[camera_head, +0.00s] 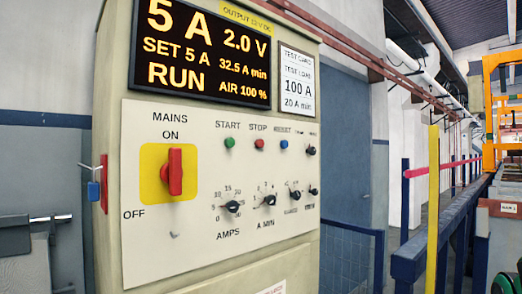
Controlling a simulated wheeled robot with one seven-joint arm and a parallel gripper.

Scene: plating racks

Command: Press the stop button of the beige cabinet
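The beige cabinet (111,60) fills the left and middle of the head view, its pale control panel facing me at a slant. The stop button (259,144) is small, round and red, under the label STOP. The green start button (229,142) sits left of it and a blue button (283,145) right of it. The display (200,50) above reads 5 A, 2.0 V, SET 5 A, 32.5 A min, RUN, AIR 100 %. The red mains switch (175,172) on its yellow plate has its handle upright, toward ON. My gripper is not in view.
Several black knobs (232,207) sit below the buttons. A blue padlock (94,191) hangs on the cabinet's left side. A blue railing (410,262) and a yellow post (433,220) stand at right. Orange framework (490,100) is farther back.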

